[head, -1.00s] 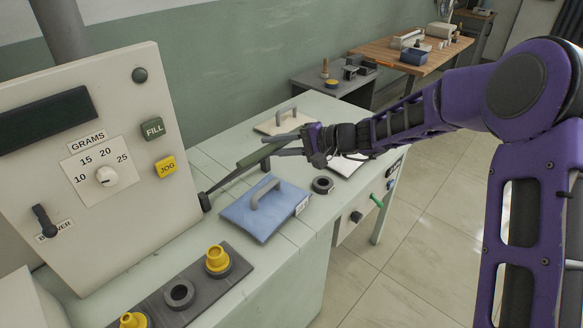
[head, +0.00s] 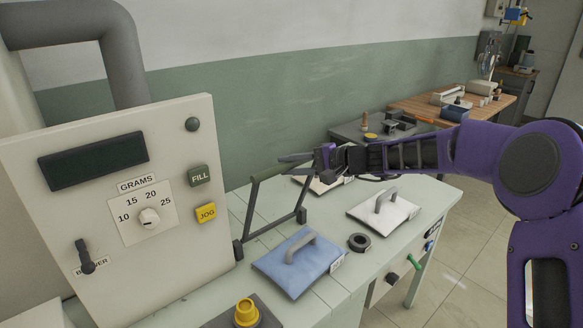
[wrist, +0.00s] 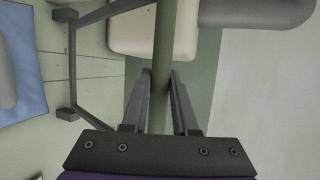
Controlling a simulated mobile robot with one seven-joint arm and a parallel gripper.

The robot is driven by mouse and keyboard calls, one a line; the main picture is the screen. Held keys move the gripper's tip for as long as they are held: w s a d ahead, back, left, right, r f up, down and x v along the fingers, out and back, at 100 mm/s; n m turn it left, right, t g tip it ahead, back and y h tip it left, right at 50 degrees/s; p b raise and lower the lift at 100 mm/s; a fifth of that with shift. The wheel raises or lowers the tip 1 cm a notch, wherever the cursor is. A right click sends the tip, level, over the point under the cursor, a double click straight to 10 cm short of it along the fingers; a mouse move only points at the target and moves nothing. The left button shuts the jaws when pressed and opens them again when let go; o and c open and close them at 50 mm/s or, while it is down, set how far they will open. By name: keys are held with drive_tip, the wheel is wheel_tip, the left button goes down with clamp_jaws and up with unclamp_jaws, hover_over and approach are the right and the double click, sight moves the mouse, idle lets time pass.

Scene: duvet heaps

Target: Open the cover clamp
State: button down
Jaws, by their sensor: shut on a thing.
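The cover clamp (head: 269,172) is a hinged frame with two dark arms and a green crossbar. Its feet sit on the pale bench beside the control panel, and its arms stand raised and tilted.
A blue plate with a grey handle (head: 285,270) lies in front of the clamp. A white handled plate (head: 370,214) and a black ring (head: 359,242) lie to its right. The control panel (head: 60,215) stands close at the left. A yellow-topped piece (head: 247,312) is in front.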

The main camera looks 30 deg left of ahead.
drive_tip(key=c, duration=0.7)
unclamp_jaws()
drive_tip(key=v, duration=1.7)
drive_tip(key=shift+d+r+b, duration=0.1)
drive_tip(key=shift+d+b, duration=0.1)
drive_tip(key=shift+b, duration=0.2)
